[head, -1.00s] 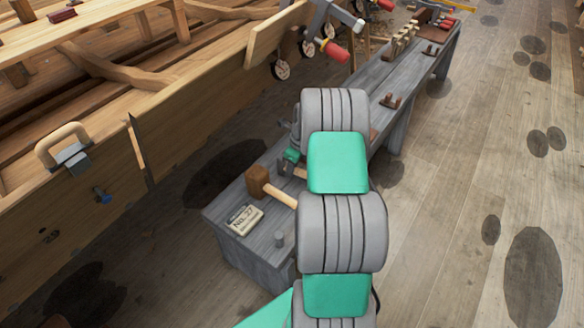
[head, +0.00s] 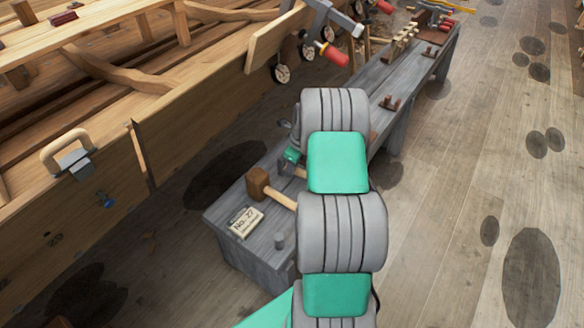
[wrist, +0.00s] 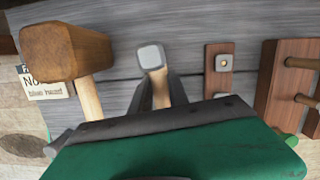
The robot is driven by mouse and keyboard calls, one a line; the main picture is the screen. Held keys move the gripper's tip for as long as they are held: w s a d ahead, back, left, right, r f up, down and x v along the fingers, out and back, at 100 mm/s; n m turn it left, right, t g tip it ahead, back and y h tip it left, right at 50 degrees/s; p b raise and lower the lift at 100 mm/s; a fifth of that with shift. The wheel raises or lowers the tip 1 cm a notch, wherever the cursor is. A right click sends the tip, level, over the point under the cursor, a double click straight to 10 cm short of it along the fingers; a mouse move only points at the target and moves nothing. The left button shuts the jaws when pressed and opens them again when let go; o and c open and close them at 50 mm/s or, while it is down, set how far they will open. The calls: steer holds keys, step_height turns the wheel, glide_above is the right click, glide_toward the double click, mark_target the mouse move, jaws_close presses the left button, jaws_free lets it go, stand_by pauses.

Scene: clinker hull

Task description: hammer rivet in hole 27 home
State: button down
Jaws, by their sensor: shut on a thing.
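My gripper (wrist: 160,92) is shut on the handle of a small hammer (wrist: 151,56) with a pale square metal face, in the wrist view over the grey bench. In the head view my arm hides the gripper and most of this hammer. A blue piece (head: 105,199) sticks out of the hull's plank (head: 120,165), below a clamp. Whether it is the rivet in hole 27 I cannot tell. A card (head: 244,222) reading "No. 27" lies on the bench's near end; its edge shows in the wrist view (wrist: 45,88).
A wooden mallet (head: 257,183) lies on the grey bench (head: 225,205), left of the held hammer. A brown block with a metal square (wrist: 222,63) and a pegged rack (wrist: 275,85) are to the right. A clamp (head: 75,160) grips the hull's edge.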

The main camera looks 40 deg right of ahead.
steer(key=shift+w+r, duration=0.1)
steer(key=shift+r, duration=0.05)
steer(key=p+v, duration=0.2)
steer(key=w+p+v, duration=0.1)
steer(key=p+v, duration=0.1)
steer(key=v, duration=0.1)
steer(key=p+v, duration=0.2)
steer(key=shift+w+a+r+p, duration=0.1)
steer(key=shift+a+r+p, duration=0.2)
steer(key=shift+r, duration=0.3)
steer(key=c, duration=1.8)
jaws_free()
steer(key=shift+f, duration=0.1)
jaws_close()
